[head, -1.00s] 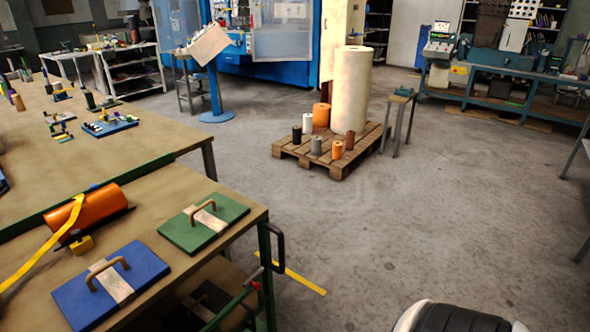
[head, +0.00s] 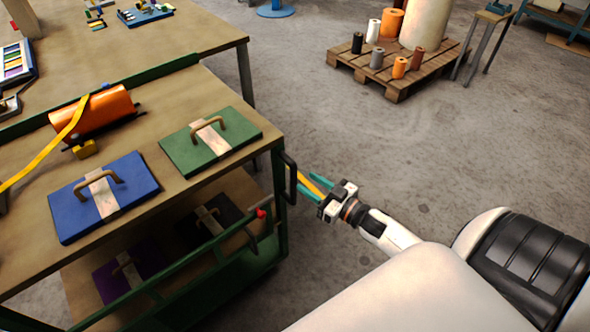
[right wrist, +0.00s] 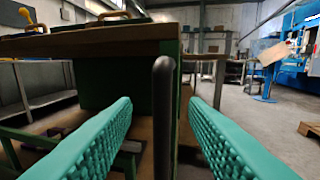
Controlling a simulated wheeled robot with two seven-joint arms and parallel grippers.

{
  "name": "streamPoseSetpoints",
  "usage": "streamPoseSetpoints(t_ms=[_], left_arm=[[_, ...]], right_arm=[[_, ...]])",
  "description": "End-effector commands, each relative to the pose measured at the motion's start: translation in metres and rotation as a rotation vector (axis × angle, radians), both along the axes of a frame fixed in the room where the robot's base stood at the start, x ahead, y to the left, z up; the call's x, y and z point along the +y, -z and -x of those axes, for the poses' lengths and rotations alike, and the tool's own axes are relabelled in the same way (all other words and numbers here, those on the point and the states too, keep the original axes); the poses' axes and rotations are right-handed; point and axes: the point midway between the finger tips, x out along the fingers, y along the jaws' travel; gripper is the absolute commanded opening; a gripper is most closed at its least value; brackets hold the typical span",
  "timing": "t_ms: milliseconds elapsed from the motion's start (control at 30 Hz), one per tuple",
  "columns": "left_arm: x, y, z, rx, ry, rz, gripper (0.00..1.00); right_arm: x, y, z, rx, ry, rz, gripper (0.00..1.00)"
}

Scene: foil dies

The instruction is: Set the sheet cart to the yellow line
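The sheet cart (head: 190,188) has a green frame, a wooden top and a lower shelf. Its black upright handle (head: 290,178) is on the right end. My right gripper (head: 309,184) is open, a little to the right of the handle, its fingers pointing at it. In the right wrist view the handle (right wrist: 163,115) stands upright between the two teal fingers in the picture; contact cannot be told. My left gripper is not in view.
A blue plate (head: 125,205) and a green plate (head: 185,150) with handles lie on the cart top, near an orange roll (head: 105,108). Darker plates sit on the lower shelf. A pallet (head: 390,80) with rolls stands at the back. The floor between is clear.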

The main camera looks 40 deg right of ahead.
Motion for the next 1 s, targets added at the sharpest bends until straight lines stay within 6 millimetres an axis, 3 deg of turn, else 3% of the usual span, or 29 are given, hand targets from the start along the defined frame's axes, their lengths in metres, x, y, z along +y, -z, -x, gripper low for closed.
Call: streamPoseSetpoints(t_ms=[100, 300, 733, 767, 1000], left_arm=[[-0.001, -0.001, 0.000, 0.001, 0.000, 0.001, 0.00], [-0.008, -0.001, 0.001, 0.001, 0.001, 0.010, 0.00], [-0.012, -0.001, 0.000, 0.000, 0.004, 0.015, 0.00], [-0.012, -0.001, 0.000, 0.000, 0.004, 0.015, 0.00], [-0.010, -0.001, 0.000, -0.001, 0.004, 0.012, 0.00]], right_arm=[[0.006, -0.001, -0.025, -0.003, 0.001, 0.000, 0.40], [0.014, 0.000, -0.052, -0.001, 0.001, 0.000, 0.40], [0.018, 0.001, -0.063, 0.002, 0.001, 0.001, 0.40], [0.018, 0.001, -0.063, 0.002, 0.001, 0.001, 0.38], [0.018, 0.001, -0.063, 0.002, 0.001, 0.001, 0.00]])
